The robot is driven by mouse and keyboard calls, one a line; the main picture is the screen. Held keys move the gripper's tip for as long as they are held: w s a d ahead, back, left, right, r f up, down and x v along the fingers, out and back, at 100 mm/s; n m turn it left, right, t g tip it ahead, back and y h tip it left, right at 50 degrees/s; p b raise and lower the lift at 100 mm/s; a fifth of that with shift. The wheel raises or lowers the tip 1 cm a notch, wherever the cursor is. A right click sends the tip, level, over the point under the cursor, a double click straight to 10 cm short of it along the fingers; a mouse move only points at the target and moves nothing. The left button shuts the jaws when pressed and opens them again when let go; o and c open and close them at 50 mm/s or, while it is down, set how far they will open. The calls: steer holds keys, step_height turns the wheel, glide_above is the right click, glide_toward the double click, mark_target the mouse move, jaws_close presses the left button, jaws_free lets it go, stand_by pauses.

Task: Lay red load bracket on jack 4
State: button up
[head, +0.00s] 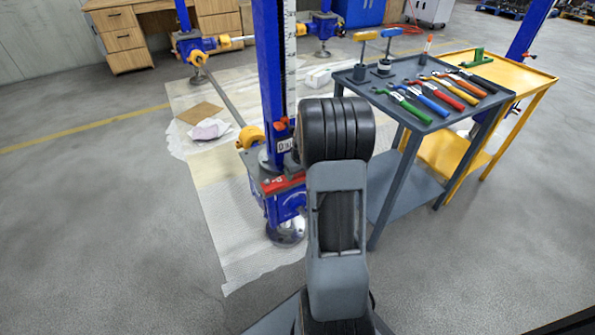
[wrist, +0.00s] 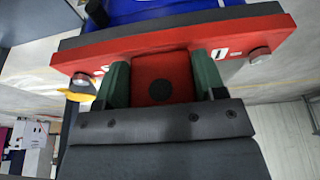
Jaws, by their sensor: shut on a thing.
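The red load bracket (wrist: 145,52) fills the wrist view, a red plate with a dark strip along its edge, white marks and bolts at both ends. My gripper (wrist: 162,78) is shut on its red middle block with two green fingers. In the head view the bracket (head: 283,183) shows against the nearest blue screw jack (head: 286,207), at its housing beside the tall column. Blue jack surface (wrist: 140,10) lies just beyond it in the wrist view. I cannot tell if the bracket rests on the jack. My arm hides the gripper in the head view. No jack number is readable.
A grey cart (head: 430,120) with wrenches and other tools stands close at right, beside a yellow cart (head: 535,78). Other blue jacks (head: 190,45) stand farther back. A white sheet (head: 225,230) lies under the near jack. The floor at left is clear.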

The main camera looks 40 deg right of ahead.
steer(key=shift+f+b, duration=0.75)
steer(key=shift+f, duration=0.2)
stand_by(0.3)
steer(key=o, duration=1.2)
steer(key=shift+f, duration=0.15)
steer(key=p+v, duration=0.5)
steer(key=v, duration=0.9)
steer(key=shift+n, duration=0.9)
steer(key=s+a+r+p, duration=0.4)
steer(key=a+r+p, duration=0.3)
steer(key=r+p, duration=0.3)
steer(key=s+a+r+p, duration=0.5)
steer(key=a+r+p, duration=0.3)
steer(key=r, duration=0.6)
steer(key=s+a+r+p, duration=0.4)
steer(key=a+r+p, duration=0.4)
steer(key=r+p, duration=0.4)
steer(key=shift+s, duration=0.25)
